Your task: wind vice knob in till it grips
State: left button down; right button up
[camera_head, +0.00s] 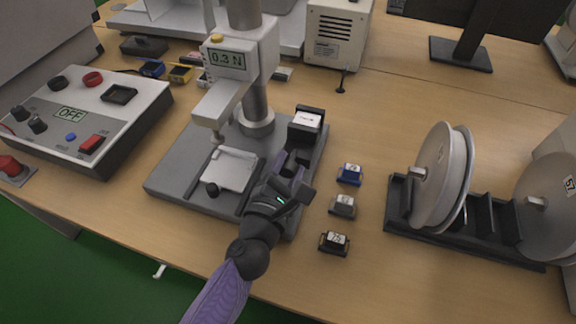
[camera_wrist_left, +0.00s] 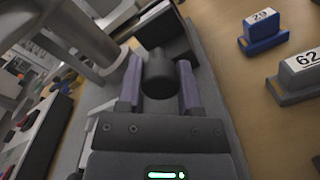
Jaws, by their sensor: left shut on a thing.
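The vice (camera_head: 306,132) is a dark block with a white label on its top, at the right rear of the grey stand base. Its dark, round knob (camera_wrist_left: 158,74) faces my left wrist camera. My left gripper (camera_head: 288,172) reaches in from the front, with its purple fingers on either side of the knob. In the left wrist view the gripper (camera_wrist_left: 159,85) is shut on the knob, one finger on each side. The vice's jaw gap is hard to make out. My right gripper is out of view.
A force stand reading 0.3 N (camera_head: 228,60) rises left of the vice, above a pale plate (camera_head: 232,169). Blue (camera_head: 350,174), grey (camera_head: 343,205) and black (camera_head: 334,242) labelled blocks lie right of my gripper. A spool rack (camera_head: 450,237) stands further right. A control box reads OFF (camera_head: 69,114).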

pick_arm(q)
jog(key=shift+r+m+p, duration=0.15)
jog(key=shift+m+p, duration=0.5)
jog(key=shift+m, duration=1.35)
jog(key=shift+f, duration=0.2)
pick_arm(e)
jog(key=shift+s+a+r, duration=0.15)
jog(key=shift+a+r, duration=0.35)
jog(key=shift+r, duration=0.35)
